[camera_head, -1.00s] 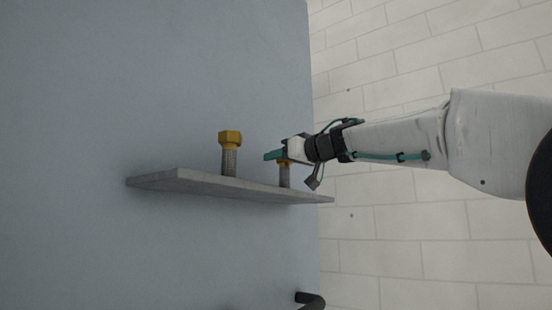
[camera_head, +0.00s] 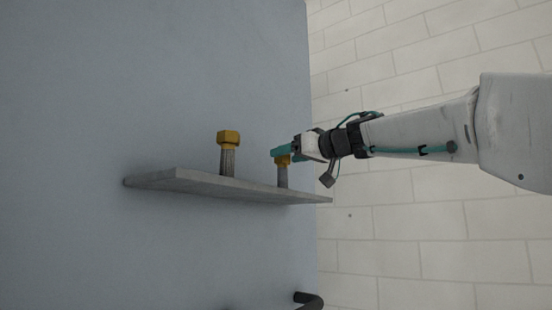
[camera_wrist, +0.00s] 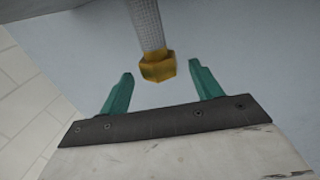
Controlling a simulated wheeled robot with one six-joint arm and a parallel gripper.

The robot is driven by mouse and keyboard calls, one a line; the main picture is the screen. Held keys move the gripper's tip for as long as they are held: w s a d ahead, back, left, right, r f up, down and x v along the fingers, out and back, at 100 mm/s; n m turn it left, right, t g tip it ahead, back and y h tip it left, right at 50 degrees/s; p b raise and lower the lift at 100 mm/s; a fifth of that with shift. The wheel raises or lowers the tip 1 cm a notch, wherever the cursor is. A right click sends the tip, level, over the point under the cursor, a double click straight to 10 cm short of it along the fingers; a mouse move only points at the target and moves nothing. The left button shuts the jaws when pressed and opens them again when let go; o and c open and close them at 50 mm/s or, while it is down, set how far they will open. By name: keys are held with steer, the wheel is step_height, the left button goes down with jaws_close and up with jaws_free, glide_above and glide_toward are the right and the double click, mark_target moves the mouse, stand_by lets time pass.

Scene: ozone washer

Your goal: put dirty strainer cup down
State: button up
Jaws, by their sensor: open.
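Two strainer cups, each a grey mesh tube with a brass-coloured hex head, stand upright on a grey shelf (camera_head: 235,188). The left cup (camera_head: 228,152) stands clear of my gripper. The right cup (camera_head: 283,174) is at my gripper (camera_head: 284,151), which partly covers its head in the head view. In the wrist view a cup's hex head (camera_wrist: 157,66) sits just beyond and between the spread teal fingertips of my gripper (camera_wrist: 162,74), with gaps on both sides. My gripper is open and empty. Which cup is dirty I cannot tell.
The shelf juts from a blue-grey wall panel (camera_head: 150,80). A dark bent pipe or handle (camera_head: 309,300) shows below at the panel's edge. A pale tiled surface (camera_head: 420,240) lies to the right.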

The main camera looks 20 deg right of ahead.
steer(key=v, duration=0.7)
steer(key=shift+s+d, duration=0.15)
steer(key=shift+s, duration=0.2)
steer(key=s+d+f+m+t+h, duration=0.1)
steer(key=d+f+m+t+h, duration=0.3)
steer(key=d+f+m+h, duration=0.55)
steer(key=s+a+f+g+h, duration=0.15)
steer(key=s+f+g, duration=0.3)
steer(key=f, duration=0.65)
steer(key=s+f+g+h, duration=0.3)
steer(key=s+f+g, duration=0.15)
steer(key=f, duration=0.55)
steer(key=s+a+f+n+g+y, duration=0.2)
steer(key=s+a+f+g, duration=0.3)
steer(key=s+f, duration=0.4)
steer(key=s+a+f+n+g+y, duration=0.2)
steer(key=s+a+f, duration=0.4)
steer(key=s+f, duration=0.3)
step_height(320, 180, down, 3)
steer(key=g+y, duration=0.1)
steer(key=g, duration=0.1)
steer(key=shift+s+a+g+y, duration=0.2)
steer(key=shift+s+g+y, duration=0.1)
steer(key=shift+g+y, duration=0.1)
